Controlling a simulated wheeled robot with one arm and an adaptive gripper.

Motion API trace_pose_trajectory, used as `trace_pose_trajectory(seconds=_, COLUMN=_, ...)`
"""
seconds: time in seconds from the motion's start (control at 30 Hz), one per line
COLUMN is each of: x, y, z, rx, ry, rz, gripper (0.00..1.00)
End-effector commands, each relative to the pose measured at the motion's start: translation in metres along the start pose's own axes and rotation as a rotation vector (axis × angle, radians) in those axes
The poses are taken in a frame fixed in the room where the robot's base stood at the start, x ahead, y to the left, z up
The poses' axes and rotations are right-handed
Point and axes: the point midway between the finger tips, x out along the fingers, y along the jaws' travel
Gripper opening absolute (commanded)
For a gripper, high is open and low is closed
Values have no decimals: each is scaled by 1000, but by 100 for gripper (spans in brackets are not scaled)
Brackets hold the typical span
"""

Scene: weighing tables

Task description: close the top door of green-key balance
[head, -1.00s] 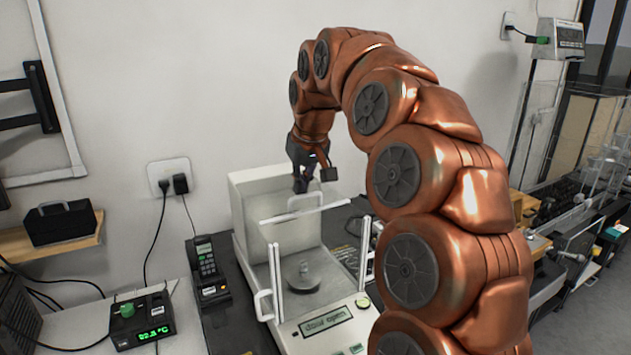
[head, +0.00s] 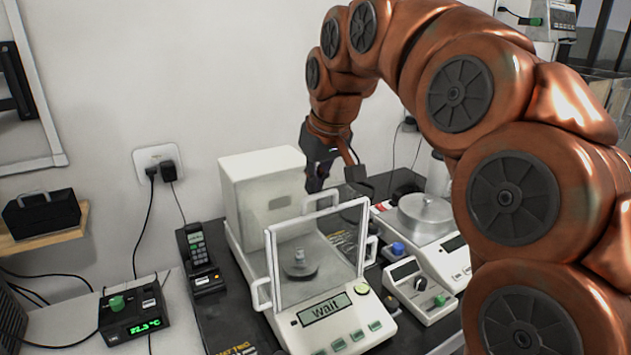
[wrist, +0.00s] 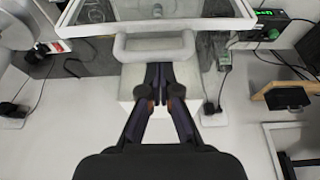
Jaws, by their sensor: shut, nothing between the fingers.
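The green-key balance (head: 338,342) stands on the dark bench, with green keys and a display reading "wait". Its clear draft chamber holds a round pan (head: 299,266). The top door's pale handle (head: 320,197) stands at the chamber's front top edge; in the wrist view the handle (wrist: 154,40) spans across, with the glass top (wrist: 150,12) beyond it. My gripper (head: 317,184) is shut and empty, just behind the handle; its fingers (wrist: 158,70) point at the handle's rear side. I cannot tell whether they touch. The side-door handles (head: 261,296) sit low at the sides.
The balance's white rear housing (head: 262,185) is left of my gripper. A second balance with a round pan (head: 425,208) and a small control box (head: 418,290) stand to the right. A handset (head: 198,258) and a green-display thermometer box (head: 133,315) are at left.

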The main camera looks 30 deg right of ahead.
Motion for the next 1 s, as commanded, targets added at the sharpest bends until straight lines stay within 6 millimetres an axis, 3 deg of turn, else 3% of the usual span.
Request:
trace_pose_trajectory(seconds=0.33, x=-9, y=1, z=3, rx=2, ry=-9, rz=2, gripper=0)
trace_pose_trajectory(seconds=1.0, x=-91, y=0, z=-2, rx=1, ry=-1, rz=0, gripper=0)
